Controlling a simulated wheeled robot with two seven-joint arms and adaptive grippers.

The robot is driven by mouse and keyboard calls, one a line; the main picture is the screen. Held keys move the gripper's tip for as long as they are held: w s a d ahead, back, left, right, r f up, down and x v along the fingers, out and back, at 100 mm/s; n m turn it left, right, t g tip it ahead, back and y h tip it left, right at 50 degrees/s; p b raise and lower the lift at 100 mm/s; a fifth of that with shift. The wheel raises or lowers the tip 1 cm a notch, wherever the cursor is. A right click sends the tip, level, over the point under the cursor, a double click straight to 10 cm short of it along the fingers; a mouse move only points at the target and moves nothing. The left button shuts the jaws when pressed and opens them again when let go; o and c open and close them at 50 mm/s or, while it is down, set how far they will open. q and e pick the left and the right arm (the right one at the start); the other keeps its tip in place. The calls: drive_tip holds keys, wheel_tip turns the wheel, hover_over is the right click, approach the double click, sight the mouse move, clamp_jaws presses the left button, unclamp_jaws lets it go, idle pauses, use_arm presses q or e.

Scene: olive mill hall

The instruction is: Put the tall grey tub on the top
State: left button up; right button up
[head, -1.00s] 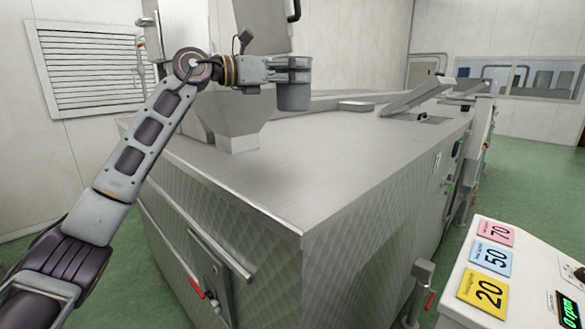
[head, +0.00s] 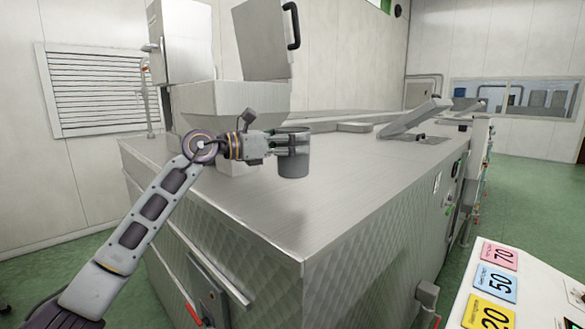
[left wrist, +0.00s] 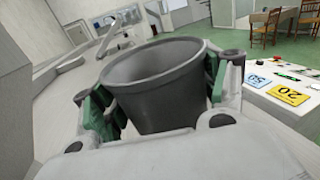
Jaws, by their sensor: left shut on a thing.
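The tall grey tub (head: 293,162) is a dark grey, open-topped cylinder. It is upright over the left part of the machine's bare metal top (head: 330,190), in front of the hopper. My left gripper (head: 288,142) is shut on it from the left, near its upper part. In the left wrist view the tub (left wrist: 155,90) sits between the two green-padded fingers, with its rim tilted in the picture. I cannot tell whether its base touches the metal top. My right gripper is out of view.
A metal hopper (head: 225,98) with raised lids stands behind the gripper. A tilted flap (head: 415,118) and low plates lie further back. A white panel (head: 535,275) with numbered cards is at lower right. The metal top is clear in front and to the right of the tub.

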use_arm(q)
drive_tip(key=shift+f, duration=1.6)
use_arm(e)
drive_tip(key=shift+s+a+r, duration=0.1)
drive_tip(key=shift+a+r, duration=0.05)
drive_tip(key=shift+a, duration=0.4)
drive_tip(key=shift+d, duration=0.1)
